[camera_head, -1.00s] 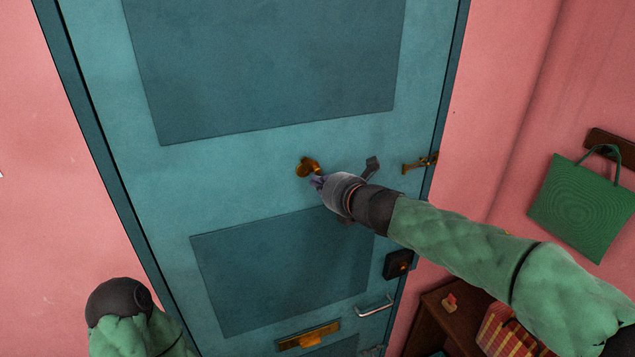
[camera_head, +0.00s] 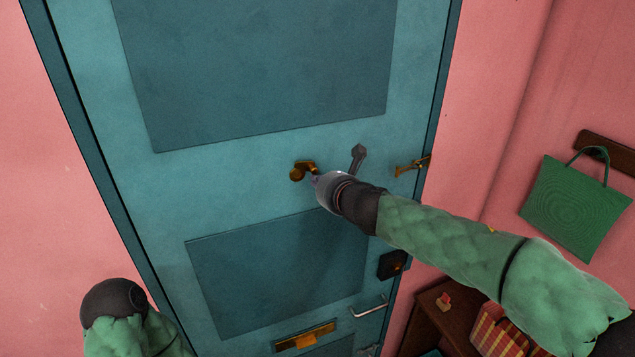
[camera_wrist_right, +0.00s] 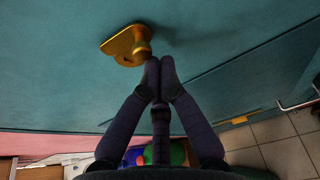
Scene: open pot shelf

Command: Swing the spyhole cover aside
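The spyhole cover (camera_head: 298,174) is a small brass piece on the teal door (camera_head: 250,140), near the middle of the head view. A rounded part sits at its lower left and a narrower part runs to the upper right. In the right wrist view the brass cover (camera_wrist_right: 122,46) lies just beyond and left of the fingertips. My right gripper (camera_head: 313,176) has its fingers together, with nothing seen between them. Its tips (camera_wrist_right: 160,70) are right beside the brass knob-like end; I cannot tell whether they touch. My left arm shows at lower left, but its gripper does not.
A brass latch (camera_head: 410,166) is at the door's right edge, with a dark lock box (camera_head: 392,264) below. A pull handle (camera_head: 370,308) and brass letter slot (camera_head: 305,336) are lower. A green bag (camera_head: 575,207) hangs on the right wall above a wooden shelf (camera_head: 437,310).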

